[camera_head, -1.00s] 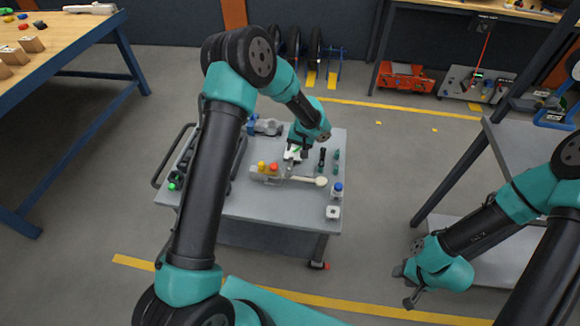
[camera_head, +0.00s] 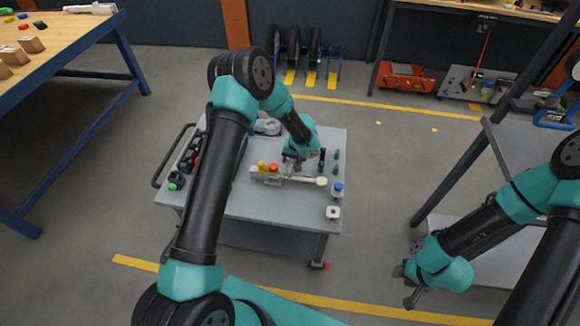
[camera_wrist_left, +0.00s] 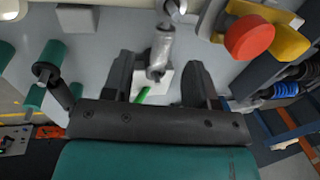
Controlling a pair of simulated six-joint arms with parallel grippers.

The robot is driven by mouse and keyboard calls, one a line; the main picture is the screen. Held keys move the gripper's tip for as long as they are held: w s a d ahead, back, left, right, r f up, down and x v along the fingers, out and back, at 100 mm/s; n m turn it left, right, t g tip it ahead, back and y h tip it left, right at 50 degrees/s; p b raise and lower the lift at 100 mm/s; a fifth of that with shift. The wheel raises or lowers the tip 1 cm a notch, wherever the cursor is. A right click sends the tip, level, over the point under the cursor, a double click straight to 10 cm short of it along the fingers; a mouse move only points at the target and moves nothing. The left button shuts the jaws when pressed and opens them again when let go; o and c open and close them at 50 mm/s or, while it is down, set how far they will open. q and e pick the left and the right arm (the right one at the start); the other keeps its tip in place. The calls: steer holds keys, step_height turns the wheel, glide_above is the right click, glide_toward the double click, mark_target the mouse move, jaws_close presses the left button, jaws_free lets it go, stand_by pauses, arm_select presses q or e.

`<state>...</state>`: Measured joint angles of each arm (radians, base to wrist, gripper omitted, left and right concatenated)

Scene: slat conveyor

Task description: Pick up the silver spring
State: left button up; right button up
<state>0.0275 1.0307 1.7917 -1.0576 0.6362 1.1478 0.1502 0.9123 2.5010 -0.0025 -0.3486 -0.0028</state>
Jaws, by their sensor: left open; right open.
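A silver, ridged cylinder that looks like the silver spring (camera_wrist_left: 160,48) shows in the left wrist view. It lies between and partly beyond the fingers of my left gripper (camera_wrist_left: 158,64), with a small white square (camera_wrist_left: 157,88) and a green piece behind it. The left fingers stand apart on either side, and I see no contact with the spring. In the head view my left gripper (camera_head: 293,160) is low over the cart top (camera_head: 255,207), and the spring cannot be made out there. My right gripper (camera_head: 405,285) is open and empty, off to the right of the cart.
A red knob (camera_wrist_left: 248,37) and a yellow part are close beside the left gripper; in the head view they stand by a clear holder. Dark green upright pieces (camera_head: 336,160) and a blue-topped piece (camera_head: 338,188) stand to the right.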

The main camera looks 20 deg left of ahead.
mark_target(290, 165)
arm_select(q)
steer(key=shift+s+a+f, duration=0.1)
steer(key=shift+a+f, duration=0.1)
steer(key=shift+f, duration=0.55)
steer(key=shift+a+f, duration=0.2)
steer(key=shift+f, duration=0.55)
jaws_close()
steer(key=shift+r, duration=0.1)
steer(key=shift+r, duration=0.5)
steer(key=shift+s+d+r, duration=0.1)
steer(key=shift+s+r, duration=0.1)
steer(key=shift+r, duration=0.45)
steer(key=shift+s+d+r, duration=0.1)
steer(key=shift+s+r, duration=0.1)
steer(key=shift+r, duration=0.4)
steer(key=s+d, duration=0.2)
steer(key=s, duration=0.5)
steer(key=s+d+r, duration=0.1)
steer(key=s+d, duration=0.2)
steer(key=s, duration=0.4)
steer(key=shift+d+r, duration=0.2)
steer(key=shift+d, duration=0.15)
steer(key=shift+w+a, duration=0.1)
